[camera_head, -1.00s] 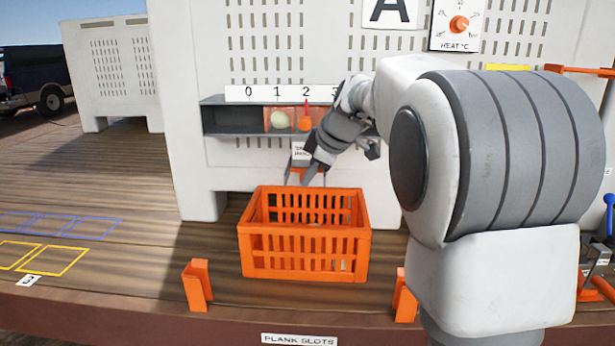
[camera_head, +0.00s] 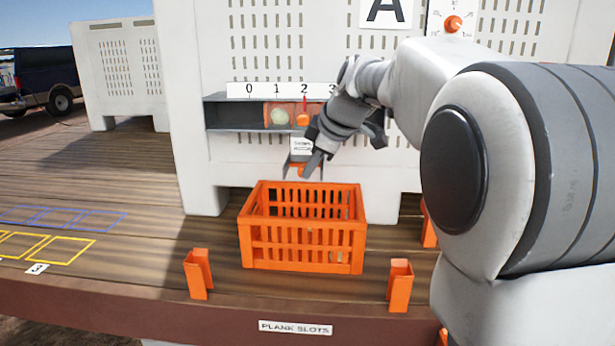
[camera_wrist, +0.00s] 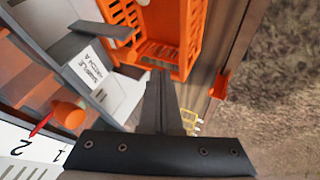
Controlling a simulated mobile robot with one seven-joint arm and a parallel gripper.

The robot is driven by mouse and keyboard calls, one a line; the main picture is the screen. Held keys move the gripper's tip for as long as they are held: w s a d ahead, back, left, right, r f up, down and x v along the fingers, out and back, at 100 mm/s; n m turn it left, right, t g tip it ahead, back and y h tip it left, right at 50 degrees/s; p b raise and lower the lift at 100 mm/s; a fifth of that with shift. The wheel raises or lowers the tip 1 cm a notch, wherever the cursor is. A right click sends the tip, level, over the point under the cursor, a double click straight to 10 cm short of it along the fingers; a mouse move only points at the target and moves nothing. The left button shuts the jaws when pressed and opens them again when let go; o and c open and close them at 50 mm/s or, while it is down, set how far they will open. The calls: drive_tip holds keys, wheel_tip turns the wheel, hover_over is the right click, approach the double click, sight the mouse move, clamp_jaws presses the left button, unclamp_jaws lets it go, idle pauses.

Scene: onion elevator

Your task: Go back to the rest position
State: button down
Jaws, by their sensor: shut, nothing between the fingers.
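My gripper (camera_head: 298,172) is shut and empty, above the back edge of the orange crate and in front of the shelf. In the wrist view its fingers (camera_wrist: 158,105) are together, pointing toward the crate. My arm comes in from the right and covers the right part of the scene in the head view.
The orange slatted crate (camera_head: 302,258) stands on the plank deck, also in the wrist view (camera_wrist: 188,35). A numbered shelf (camera_head: 236,115) holds a pale round thing (camera_head: 280,117) and an orange one (camera_head: 303,119). Orange brackets (camera_head: 198,274) (camera_head: 400,285) stand at the deck's front edge.

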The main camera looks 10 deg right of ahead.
drive_tip(key=v, duration=0.6)
drive_tip(key=s+a+f+m+h, duration=0.1)
drive_tip(key=s+f+m, duration=0.3)
drive_tip(key=s, duration=0.5)
drive_tip(key=s+a+f+m+g, duration=0.1)
drive_tip(key=s+f+m, duration=0.3)
drive_tip(key=s, duration=0.6)
drive_tip(key=s+a+f+m+h, duration=0.1)
drive_tip(key=s+f+m, duration=0.4)
drive_tip(key=s+f, duration=0.3)
drive_tip(key=shift+s+h, duration=0.3)
drive_tip(key=shift+s, duration=0.4)
